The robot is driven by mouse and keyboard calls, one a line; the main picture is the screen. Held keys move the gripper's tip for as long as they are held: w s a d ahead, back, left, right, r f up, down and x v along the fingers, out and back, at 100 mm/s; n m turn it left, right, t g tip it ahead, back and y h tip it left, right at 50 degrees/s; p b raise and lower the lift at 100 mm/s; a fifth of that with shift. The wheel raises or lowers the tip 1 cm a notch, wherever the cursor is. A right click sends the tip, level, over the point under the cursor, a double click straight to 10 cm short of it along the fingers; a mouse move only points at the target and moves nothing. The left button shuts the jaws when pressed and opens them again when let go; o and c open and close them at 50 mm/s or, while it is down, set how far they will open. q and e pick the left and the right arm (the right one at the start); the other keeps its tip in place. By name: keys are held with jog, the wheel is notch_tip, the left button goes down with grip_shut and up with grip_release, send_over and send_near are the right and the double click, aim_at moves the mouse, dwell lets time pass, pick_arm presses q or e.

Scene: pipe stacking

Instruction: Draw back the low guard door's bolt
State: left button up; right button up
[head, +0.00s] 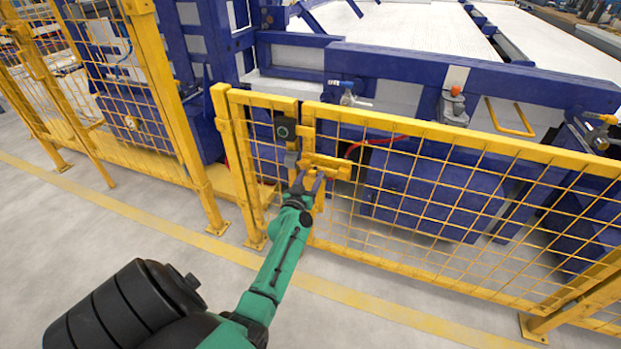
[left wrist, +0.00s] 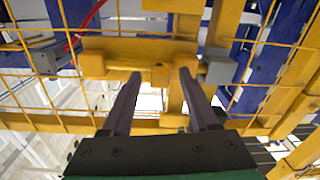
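The low guard door (head: 440,185) is a yellow mesh panel in a yellow frame, standing upright in the fence line. Its yellow bolt (head: 330,165) lies across the door's left edge, near the top. In the left wrist view the bolt (left wrist: 120,58) is a horizontal yellow bar with a small knob (left wrist: 160,74) beneath it. My left gripper (head: 310,183) is at the bolt. In the left wrist view its dark fingers (left wrist: 160,78) are apart, with the knob showing between the tips. I cannot tell whether either finger touches it. My right gripper is not in view.
A grey block (left wrist: 218,72) sits at the bolt's end. A dark switch box (head: 286,130) is on the post above. Yellow fence panels (head: 110,90) stand at left. Blue machinery (head: 420,75) is behind the door. The grey floor (head: 130,225) in front is clear.

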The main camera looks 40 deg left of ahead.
pick_arm(q)
grip_shut()
dwell(1.2)
